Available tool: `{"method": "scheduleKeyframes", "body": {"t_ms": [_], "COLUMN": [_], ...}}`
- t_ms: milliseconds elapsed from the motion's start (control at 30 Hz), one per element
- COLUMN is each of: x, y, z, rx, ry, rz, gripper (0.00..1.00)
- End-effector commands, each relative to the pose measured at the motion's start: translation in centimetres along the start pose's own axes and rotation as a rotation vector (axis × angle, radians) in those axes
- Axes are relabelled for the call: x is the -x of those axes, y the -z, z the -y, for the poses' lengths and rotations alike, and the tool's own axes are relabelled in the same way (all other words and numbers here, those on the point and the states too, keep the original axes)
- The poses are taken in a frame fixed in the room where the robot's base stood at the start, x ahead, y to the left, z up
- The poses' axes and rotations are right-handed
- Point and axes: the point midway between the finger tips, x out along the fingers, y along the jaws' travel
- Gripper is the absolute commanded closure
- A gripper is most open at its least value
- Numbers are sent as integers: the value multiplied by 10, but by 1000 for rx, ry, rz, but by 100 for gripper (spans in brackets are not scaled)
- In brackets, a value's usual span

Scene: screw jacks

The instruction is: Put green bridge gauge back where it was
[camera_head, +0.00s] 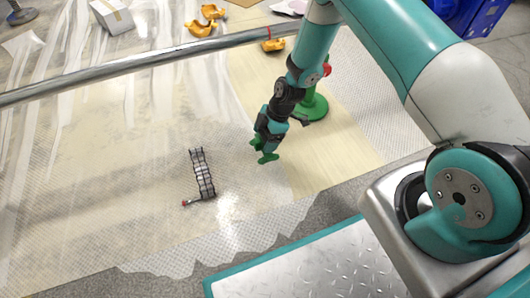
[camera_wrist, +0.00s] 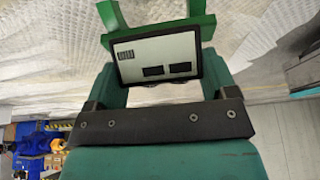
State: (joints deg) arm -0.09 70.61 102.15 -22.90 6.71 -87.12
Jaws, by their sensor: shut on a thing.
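The green bridge gauge (camera_head: 268,157) is at the end of my arm, above the floor in the head view. In the wrist view its green bar (camera_wrist: 165,31) runs across the top, with a leg at each side. My gripper (camera_head: 268,138) is shut on it. In the wrist view a dark-framed pale panel with black rectangles (camera_wrist: 155,58) sits between the fingers of my gripper (camera_wrist: 160,72), just below the green bar. Whether the gauge touches the floor I cannot tell.
A green stand (camera_head: 315,106) with a red part stands right behind my gripper. A dark lattice-like jack (camera_head: 202,172) with a red-tipped handle lies to the left. A long metal pipe (camera_head: 130,66) crosses behind, with orange pieces (camera_head: 205,22) beyond.

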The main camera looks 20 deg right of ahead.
Motion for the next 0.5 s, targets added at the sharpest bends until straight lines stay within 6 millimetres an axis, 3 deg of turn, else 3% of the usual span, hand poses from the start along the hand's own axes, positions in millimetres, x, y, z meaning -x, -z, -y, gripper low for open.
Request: {"method": "scheduleKeyframes", "body": {"t_ms": [233, 400, 500], "x": [-20, -46, -50], "y": [-8, -19, -21], "z": [-1, 0, -1], "rx": [0, 0, 0], "ry": [-1, -1, -1], "rz": [-1, 0, -1], "gripper": [62, 62, 62]}}
